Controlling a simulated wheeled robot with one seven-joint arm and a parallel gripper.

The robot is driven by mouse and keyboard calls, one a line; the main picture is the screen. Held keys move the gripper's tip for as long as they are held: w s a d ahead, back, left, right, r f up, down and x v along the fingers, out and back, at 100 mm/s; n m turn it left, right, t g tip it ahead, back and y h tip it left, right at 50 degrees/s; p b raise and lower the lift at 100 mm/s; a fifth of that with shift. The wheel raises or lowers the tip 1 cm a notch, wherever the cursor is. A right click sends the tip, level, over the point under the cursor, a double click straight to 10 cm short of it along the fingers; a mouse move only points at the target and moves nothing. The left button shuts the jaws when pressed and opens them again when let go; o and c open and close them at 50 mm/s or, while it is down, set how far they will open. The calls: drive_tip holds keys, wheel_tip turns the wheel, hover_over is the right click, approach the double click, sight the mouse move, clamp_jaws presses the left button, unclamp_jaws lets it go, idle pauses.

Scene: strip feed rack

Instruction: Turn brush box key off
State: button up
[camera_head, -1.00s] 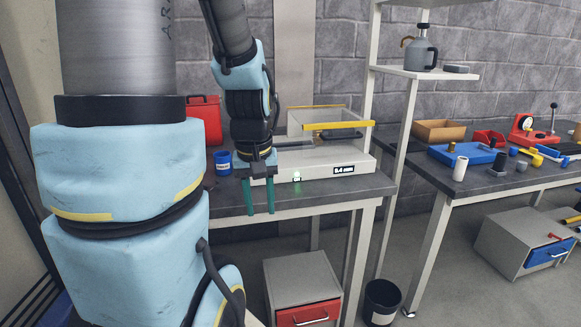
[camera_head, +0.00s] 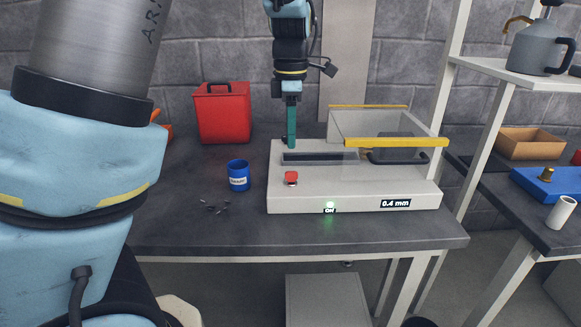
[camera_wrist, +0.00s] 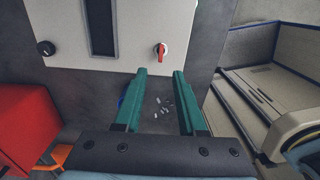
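The brush box, a pale machine (camera_head: 350,199) with a clear cover and a green-lit "On" mark, stands on the grey table. Its red key (camera_head: 291,178) is near the front left corner of its top; in the wrist view the key (camera_wrist: 161,51) has a red handle on a round white base. A black knob (camera_wrist: 46,48) is on the same top face. My gripper (camera_head: 291,144) points down over the machine's left side, seen edge-on. In the wrist view my gripper (camera_wrist: 160,72) is open and empty, its fingers appearing just below the key, not touching it.
A blue cup (camera_head: 238,176) and several small screws (camera_head: 215,207) lie left of the machine. A red container (camera_head: 222,113) stands behind at the left. A yellow-edged frame (camera_head: 396,143) rises at the machine's right. A shelf post (camera_head: 455,110) is farther right.

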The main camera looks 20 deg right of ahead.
sight(291, 177)
wheel_tip(291, 177, down, 9)
drive_tip(key=shift+s+f+p, duration=0.1)
drive_tip(key=shift+f+p, duration=0.1)
drive_tip(key=shift+p, duration=0.2)
clamp_jaws()
idle(0.5)
